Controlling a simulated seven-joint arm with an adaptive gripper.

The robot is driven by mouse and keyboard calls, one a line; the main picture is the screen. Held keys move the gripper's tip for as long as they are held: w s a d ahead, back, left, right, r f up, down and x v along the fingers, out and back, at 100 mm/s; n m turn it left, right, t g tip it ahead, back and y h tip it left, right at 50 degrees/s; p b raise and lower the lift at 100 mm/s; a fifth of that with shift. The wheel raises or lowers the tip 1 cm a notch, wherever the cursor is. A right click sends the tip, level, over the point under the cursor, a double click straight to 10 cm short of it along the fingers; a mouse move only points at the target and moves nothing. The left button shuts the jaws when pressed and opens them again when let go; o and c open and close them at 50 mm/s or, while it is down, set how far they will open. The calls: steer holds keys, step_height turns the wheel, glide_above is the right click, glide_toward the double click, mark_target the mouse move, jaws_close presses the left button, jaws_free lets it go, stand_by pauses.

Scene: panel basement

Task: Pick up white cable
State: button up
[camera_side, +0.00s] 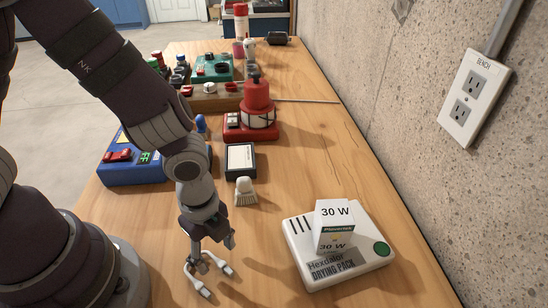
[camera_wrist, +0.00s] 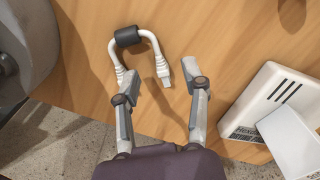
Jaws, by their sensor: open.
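The white cable (camera_wrist: 151,45) lies on the wooden bench in a U shape, with a dark cylinder (camera_wrist: 128,37) around its bend. In the wrist view its right plug (camera_wrist: 162,69) lies between my gripper's fingertips, and its left end runs to the left fingertip, which partly hides it. In the side view the cable's white ends (camera_side: 205,290) show just below my gripper (camera_side: 211,250). My gripper (camera_wrist: 160,76) is open, points down and has nothing held between its fingers. I cannot tell whether a finger touches the cable.
A white drying pack (camera_side: 360,262) with a 30 W box (camera_side: 335,228) on it sits to the right. A small brush (camera_side: 245,192), a dark-framed box (camera_side: 240,160) and a red-based device (camera_side: 257,112) stand behind. A concrete wall (camera_side: 420,110) borders the bench's right side.

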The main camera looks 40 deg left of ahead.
step_height(320, 180, down, 2)
steer(key=shift+f, duration=0.1)
steer(key=shift+c, duration=0.2)
jaws_close()
